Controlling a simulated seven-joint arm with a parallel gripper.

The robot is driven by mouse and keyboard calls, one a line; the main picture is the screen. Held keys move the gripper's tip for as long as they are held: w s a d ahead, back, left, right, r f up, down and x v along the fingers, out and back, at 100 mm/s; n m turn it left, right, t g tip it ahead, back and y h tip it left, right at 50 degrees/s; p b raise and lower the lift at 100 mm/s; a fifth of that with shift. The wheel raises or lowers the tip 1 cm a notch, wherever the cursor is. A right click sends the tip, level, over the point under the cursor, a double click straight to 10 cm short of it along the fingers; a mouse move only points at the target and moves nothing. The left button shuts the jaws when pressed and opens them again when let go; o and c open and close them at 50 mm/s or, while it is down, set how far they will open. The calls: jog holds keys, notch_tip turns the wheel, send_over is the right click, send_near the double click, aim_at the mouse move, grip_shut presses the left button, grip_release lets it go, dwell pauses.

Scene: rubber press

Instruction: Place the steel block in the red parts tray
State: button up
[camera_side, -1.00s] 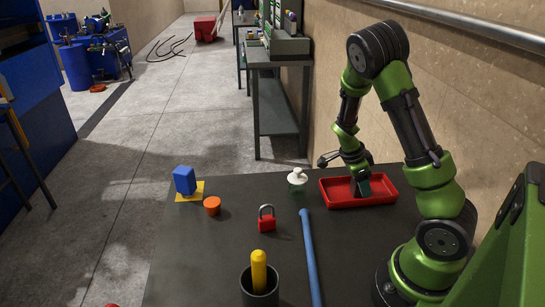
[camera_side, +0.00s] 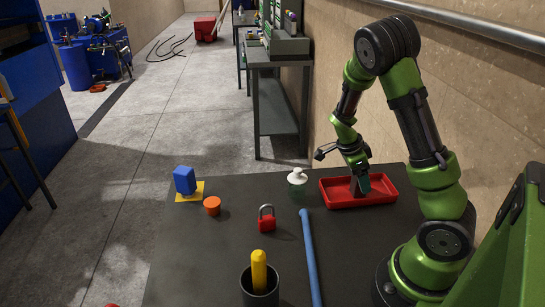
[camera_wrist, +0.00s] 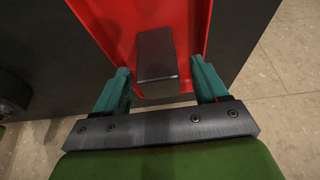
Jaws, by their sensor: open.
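The steel block (camera_wrist: 156,55) is a dark grey block standing in the red parts tray (camera_wrist: 197,20), seen in the wrist view. My gripper (camera_wrist: 163,85) is open, with one teal finger on each side of the block and a gap showing at both sides. In the side view my gripper (camera_side: 361,184) is over the red tray (camera_side: 385,197), and a small grey part of the block (camera_side: 354,187) shows beside the fingers. The rest of the block is hidden there.
A white-topped bottle (camera_side: 297,181) stands left of the tray. A red padlock (camera_side: 267,219), a blue bar (camera_side: 311,255), an orange cylinder (camera_side: 212,206), a blue block (camera_side: 185,180) on a yellow square and a dark cup (camera_side: 259,289) holding a yellow-handled object occupy the table.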

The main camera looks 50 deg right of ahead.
jog(key=v, duration=0.9)
jog(key=s+a+r+n+t+y, duration=0.1)
jog(key=a+r+n+t, duration=0.4)
jog(key=a+n, duration=0.6)
jog(key=s+a+r+n+t+y, duration=0.2)
jog(key=a+r+n+t+y, duration=0.2)
jog(key=a+r+n, duration=0.3)
jog(key=a+n+t, duration=0.1)
jog(key=a+n, duration=0.4)
jog(key=a, duration=0.1)
jog(key=shift+a+r, duration=0.2)
